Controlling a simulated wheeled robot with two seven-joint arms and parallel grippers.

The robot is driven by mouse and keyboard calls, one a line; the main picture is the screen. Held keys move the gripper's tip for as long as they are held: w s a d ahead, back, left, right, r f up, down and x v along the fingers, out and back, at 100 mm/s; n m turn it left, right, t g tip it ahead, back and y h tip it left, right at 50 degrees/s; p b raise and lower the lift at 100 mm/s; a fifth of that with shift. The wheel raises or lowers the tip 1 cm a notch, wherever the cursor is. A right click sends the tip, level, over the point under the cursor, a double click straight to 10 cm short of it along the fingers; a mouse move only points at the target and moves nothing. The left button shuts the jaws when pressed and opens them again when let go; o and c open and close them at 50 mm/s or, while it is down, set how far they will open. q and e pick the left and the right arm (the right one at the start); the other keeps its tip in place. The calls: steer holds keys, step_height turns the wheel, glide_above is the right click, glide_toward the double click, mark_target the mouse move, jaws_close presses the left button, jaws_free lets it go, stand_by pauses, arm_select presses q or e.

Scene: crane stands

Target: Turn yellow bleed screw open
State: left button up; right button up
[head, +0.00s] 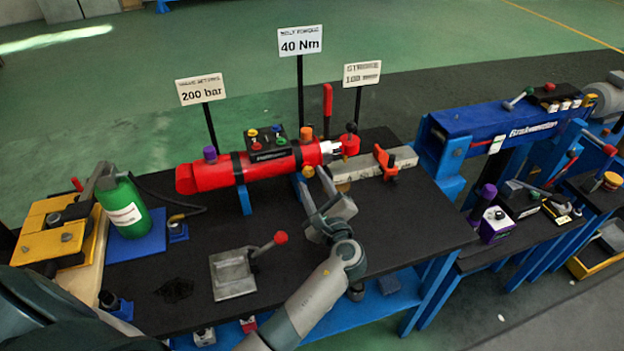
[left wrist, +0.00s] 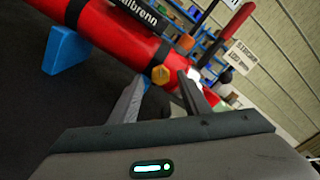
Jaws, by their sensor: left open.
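The yellow bleed screw (left wrist: 160,75) is a small hex head on the side of the red cylinder (left wrist: 128,28), seen in the left wrist view. In the head view the screw (head: 308,171) is a small yellow spot low on the right part of the red cylinder (head: 214,176). My left gripper (head: 311,178) reaches up to it from the front. In the left wrist view its open fingers (left wrist: 160,88) stand on either side of the screw, with gaps visible. I cannot tell how deep the screw sits between the tips. My right gripper is not in view.
An orange cap (head: 306,134) and a block with coloured knobs (head: 268,152) top the cylinder. A red-handled clamp (head: 384,160) sits right on a grey beam. A grey plate with a red-knobbed lever (head: 233,275) stands on the black bench (head: 180,320), left of my arm.

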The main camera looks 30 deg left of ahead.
arm_select(q)
steer(key=p+v, duration=0.1)
steer(key=v, duration=1.5)
steer(key=shift+p, duration=0.35)
